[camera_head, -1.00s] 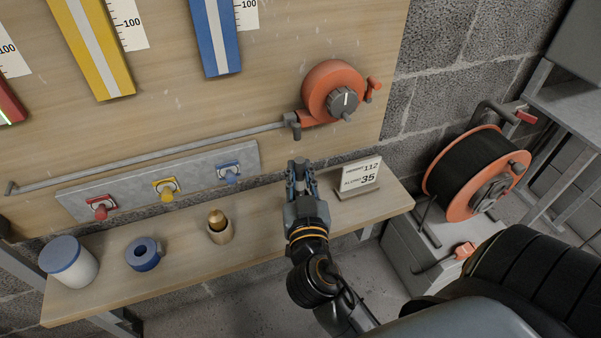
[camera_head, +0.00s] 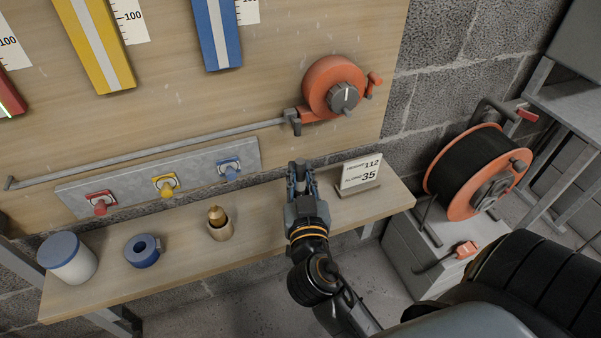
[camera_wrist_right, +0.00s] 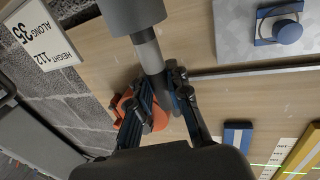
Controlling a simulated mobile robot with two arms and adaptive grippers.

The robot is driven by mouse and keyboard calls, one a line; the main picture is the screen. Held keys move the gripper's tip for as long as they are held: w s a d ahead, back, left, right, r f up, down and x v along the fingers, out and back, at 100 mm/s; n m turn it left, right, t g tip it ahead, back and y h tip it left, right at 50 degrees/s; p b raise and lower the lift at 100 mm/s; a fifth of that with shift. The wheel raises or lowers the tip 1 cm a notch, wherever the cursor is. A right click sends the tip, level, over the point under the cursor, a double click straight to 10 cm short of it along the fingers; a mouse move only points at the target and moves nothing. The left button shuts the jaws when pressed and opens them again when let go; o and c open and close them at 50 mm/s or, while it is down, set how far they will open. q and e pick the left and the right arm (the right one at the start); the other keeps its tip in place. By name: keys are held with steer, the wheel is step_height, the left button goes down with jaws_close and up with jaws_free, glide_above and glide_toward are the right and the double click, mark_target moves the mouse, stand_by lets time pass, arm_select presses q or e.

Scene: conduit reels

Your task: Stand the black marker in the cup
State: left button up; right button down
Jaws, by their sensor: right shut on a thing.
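My right gripper (camera_head: 300,172) is over the right part of the wooden shelf, left of the number card. In the right wrist view its fingers (camera_wrist_right: 160,95) are shut on a dark grey, cylindrical object that looks like the black marker (camera_wrist_right: 150,52). Its thicker dark end reaches the top of that view. In the head view the marker is hard to make out against the gripper. My left gripper is not in view.
On the shelf (camera_head: 185,265) are a blue tape roll (camera_head: 142,251), a white jar with a blue lid (camera_head: 72,265) and the number card (camera_head: 360,174). An orange reel (camera_head: 334,85) and a metal rod are on the board behind. Bare shelf lies between cup and gripper.

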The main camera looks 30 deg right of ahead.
steer(key=c, duration=1.2)
jaws_free()
steer(key=v, duration=1.2)
